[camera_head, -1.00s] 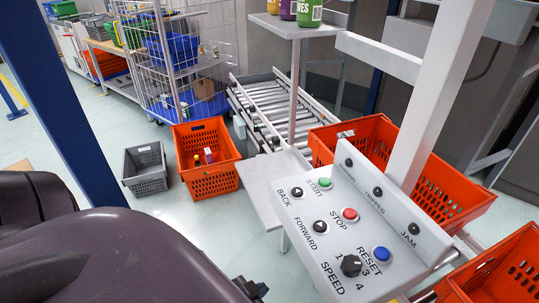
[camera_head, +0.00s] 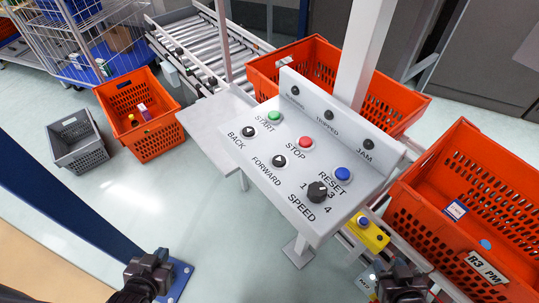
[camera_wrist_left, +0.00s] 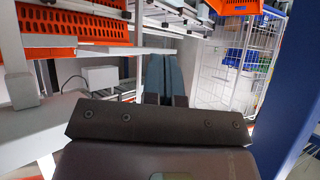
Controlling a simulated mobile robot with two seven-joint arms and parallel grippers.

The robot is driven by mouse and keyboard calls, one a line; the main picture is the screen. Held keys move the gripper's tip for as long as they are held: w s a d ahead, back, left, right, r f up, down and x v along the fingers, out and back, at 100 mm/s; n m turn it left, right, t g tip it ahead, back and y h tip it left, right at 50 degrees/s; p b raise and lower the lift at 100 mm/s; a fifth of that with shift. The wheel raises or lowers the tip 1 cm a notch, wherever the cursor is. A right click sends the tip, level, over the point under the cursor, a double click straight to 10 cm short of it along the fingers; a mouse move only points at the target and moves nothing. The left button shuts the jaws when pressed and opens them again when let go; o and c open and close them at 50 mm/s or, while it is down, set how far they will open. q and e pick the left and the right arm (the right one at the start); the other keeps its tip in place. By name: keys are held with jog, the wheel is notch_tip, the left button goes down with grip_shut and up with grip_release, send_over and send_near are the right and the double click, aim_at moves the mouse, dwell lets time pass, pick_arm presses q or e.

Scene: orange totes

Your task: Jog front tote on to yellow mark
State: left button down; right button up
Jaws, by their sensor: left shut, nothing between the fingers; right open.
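An orange tote (camera_head: 455,165) with a white label sits on the conveyor at the right, in front of another orange tote (camera_head: 262,75) behind the control panel. The white panel (camera_head: 325,222) carries a black BACK button (camera_head: 249,132), a black FORWARD button (camera_head: 279,161), green START (camera_head: 274,118), red STOP (camera_head: 305,143), blue RESET (camera_head: 343,174) and a SPEED knob (camera_head: 317,192). I cannot make out a yellow mark. My left gripper (camera_head: 148,272) is below left of the panel, apart from it; its fingers (camera_wrist_left: 165,75) are shut and empty. My right gripper (camera_head: 402,284) is open below the front tote.
A yellow box with a blue button (camera_head: 367,235) sits beside the conveyor, below the panel. An orange crate (camera_head: 152,138) and a grey crate (camera_head: 75,155) stand on the floor at left. A blue post (camera_head: 75,220) rises near my left arm. A roller conveyor (camera_head: 195,45) lies behind.

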jog(key=shift+s, duration=0.1)
jog(key=shift+o, duration=0.6)
pick_arm(q)
jog(key=w+d+r+m+t+h+p, duration=0.1)
jog(key=w+d+r+m+t+h, duration=0.25)
jog(key=w+r+m, duration=0.35)
jog(key=w+d+r+m+t+h+p, duration=0.15)
jog(key=d+r+m, duration=0.25)
jog(key=r, duration=0.5)
jog(key=w+d+r+m+t+h, duration=0.35)
jog(key=w+r+m, duration=0.2)
jog(key=r, duration=0.25)
jog(key=s+d+r+m+g+h+p, duration=0.2)
jog(key=d+r+m+g+h, duration=0.5)
jog(key=m, duration=1.1)
jog(key=s+d+r+m+g+h+p, duration=0.1)
jog(key=s+d+r+m+g+p, duration=0.3)
jog(key=d+m+g, duration=1.05)
jog(key=w+a+r+m+t+y+b, duration=0.1)
jog(key=w+a+m+t+y, duration=0.3)
jog(key=m+y, duration=0.3)
jog(key=w+a+m, duration=0.1)
jog(key=m, duration=0.1)
jog(key=shift+w+m+t, duration=0.2)
jog(key=shift+m+t, duration=0.1)
jog(key=shift+t, duration=0.1)
pick_arm(e)
notch_tip(320, 180, up, 8)
jog(key=shift+w, duration=0.3)
